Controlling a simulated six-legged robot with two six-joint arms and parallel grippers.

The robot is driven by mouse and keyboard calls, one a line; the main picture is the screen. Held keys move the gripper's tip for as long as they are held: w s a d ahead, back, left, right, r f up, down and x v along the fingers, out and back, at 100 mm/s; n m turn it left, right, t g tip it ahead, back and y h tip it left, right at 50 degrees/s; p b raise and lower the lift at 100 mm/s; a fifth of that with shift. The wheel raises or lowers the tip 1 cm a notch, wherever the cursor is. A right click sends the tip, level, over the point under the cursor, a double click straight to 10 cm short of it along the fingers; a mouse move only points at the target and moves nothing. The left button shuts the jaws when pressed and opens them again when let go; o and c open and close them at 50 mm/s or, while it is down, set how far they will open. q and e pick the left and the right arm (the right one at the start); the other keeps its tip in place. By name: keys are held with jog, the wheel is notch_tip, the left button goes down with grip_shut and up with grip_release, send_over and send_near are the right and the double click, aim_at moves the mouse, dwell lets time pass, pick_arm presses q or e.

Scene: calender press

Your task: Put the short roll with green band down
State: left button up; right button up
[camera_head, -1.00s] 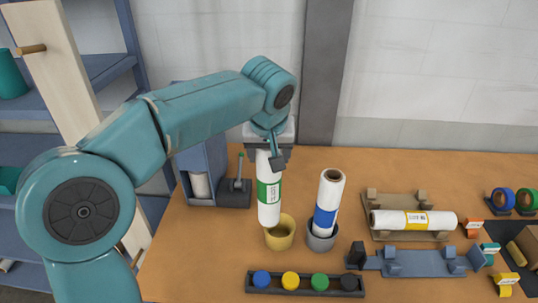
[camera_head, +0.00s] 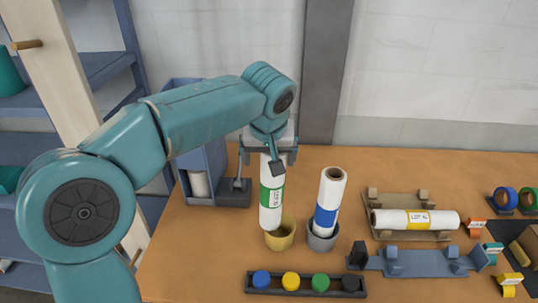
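The short roll with green band (camera_head: 271,205) is white and stands nearly upright, leaning slightly. Its lower end is at the yellow cup (camera_head: 280,238), seemingly inside the rim; the cup's depth is hidden. My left gripper (camera_head: 268,158) is above it at the roll's top end, its fingers spread to either side and apart from the roll. My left arm's wrist hides part of the roll's top. My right gripper is not in view.
A roll with blue band (camera_head: 326,215) leans in a grey cup (camera_head: 322,240) close to the right. A yellow-labelled roll (camera_head: 415,219) lies on a cradle further right. A rack of coloured caps (camera_head: 305,285) is in front. A blue-grey fixture (camera_head: 420,262) stands at front right.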

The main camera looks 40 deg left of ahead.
pick_arm(q)
jog(key=shift+w+a+f, duration=0.1)
jog(key=shift+w, duration=0.2)
jog(key=p+v, duration=0.1)
jog(key=v, duration=1.2)
jog(key=shift+p, duration=0.35)
jog(key=shift+w+a, duration=0.15)
